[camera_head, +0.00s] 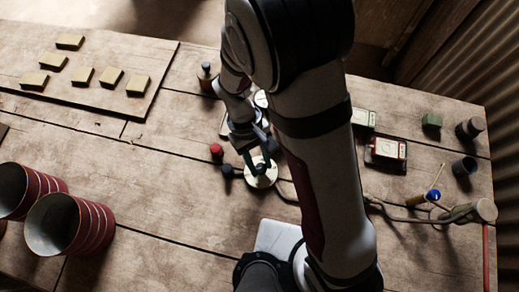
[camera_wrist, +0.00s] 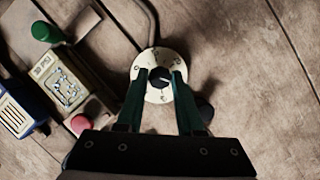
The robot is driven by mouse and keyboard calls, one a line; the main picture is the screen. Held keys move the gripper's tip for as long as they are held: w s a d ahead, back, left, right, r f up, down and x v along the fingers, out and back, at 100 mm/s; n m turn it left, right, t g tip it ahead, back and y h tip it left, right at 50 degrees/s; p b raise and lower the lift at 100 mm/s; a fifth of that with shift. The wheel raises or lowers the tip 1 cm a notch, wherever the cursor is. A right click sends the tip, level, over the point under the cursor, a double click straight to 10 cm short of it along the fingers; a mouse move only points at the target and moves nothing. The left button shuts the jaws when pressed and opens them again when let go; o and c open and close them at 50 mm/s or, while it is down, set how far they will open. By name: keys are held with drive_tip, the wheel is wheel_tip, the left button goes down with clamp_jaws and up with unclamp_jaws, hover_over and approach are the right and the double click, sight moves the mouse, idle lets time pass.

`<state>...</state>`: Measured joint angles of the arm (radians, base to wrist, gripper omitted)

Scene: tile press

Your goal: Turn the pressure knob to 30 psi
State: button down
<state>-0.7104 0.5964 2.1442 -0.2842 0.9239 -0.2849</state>
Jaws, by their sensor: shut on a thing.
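The pressure knob (camera_wrist: 160,78) is a small dark knob in the middle of a round cream dial (camera_wrist: 152,95) with printed marks. The marks are too small to read for certain. My gripper (camera_wrist: 161,77) is over the dial, with its two green fingers on either side of the knob, shut on it. In the head view my gripper (camera_head: 258,168) reaches down onto the cream dial (camera_head: 262,181), and the knob is mostly hidden by the fingers. A light pointer line shows on the knob in the wrist view; its exact reading cannot be told.
A red button (camera_head: 216,150) and a dark knob (camera_head: 227,171) stand just left of the dial. A boxed device (camera_head: 385,153) and a green block (camera_head: 432,121) are to the right. A board (camera_head: 80,95) holds several tan blocks.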

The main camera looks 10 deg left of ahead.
drive_tip(key=shift+d, duration=0.1)
drive_tip(key=c, duration=0.5)
unclamp_jaws()
drive_tip(key=shift+c, duration=0.2)
drive_tip(key=v, duration=1.5)
drive_tip(key=shift+r, duration=0.4)
